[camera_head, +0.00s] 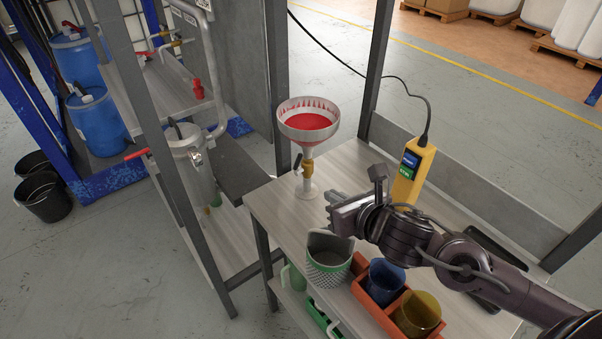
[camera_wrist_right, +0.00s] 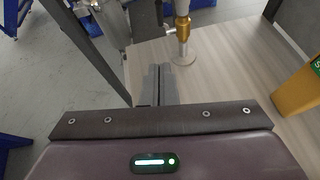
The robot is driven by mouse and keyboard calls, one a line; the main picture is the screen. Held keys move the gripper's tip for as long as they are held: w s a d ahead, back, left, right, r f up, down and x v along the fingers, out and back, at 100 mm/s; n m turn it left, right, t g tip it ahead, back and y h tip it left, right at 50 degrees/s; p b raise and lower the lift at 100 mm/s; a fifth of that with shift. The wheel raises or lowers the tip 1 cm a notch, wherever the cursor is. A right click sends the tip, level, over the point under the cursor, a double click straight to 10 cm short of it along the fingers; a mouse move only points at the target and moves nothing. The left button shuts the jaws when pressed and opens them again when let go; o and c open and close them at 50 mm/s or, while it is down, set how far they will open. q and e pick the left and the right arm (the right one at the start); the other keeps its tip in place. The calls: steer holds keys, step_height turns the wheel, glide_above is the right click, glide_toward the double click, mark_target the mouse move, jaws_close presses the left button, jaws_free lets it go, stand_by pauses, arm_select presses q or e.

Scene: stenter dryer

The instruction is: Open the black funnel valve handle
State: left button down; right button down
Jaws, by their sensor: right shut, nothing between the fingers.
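A metal funnel (camera_head: 300,103) with red liquid inside stands on a thin stem at the far left corner of the table. Below its bowl is a brass valve (camera_head: 308,168), which also shows at the top of the right wrist view (camera_wrist_right: 183,28). The small black handle (camera_head: 297,162) sits on the left side of the valve, tilted near upright; I cannot make it out clearly in the wrist view. My right gripper (camera_head: 334,202) is to the right of and nearer than the funnel stem, apart from it. Its fingers (camera_wrist_right: 158,84) are together and empty. My left gripper is not in view.
A yellow handheld pendant (camera_head: 412,175) with a cable stands behind my right arm. A grey-green cup (camera_head: 328,260) and an orange tray (camera_head: 372,307) with blue and yellow cups are at the front. Tabletop around the funnel base is clear.

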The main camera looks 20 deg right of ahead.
steer(key=p, duration=0.3)
glide_toward(298, 165)
step_height(298, 165, down, 3)
steer(key=w, duration=0.1)
steer(key=w+p, duration=0.1)
steer(key=w, duration=0.1)
steer(key=w+a, duration=0.1)
steer(key=w, duration=0.1)
steer(key=shift+r+p, duration=0.3)
steer(key=shift+p, duration=0.1)
steer(key=shift+w+f, duration=0.1)
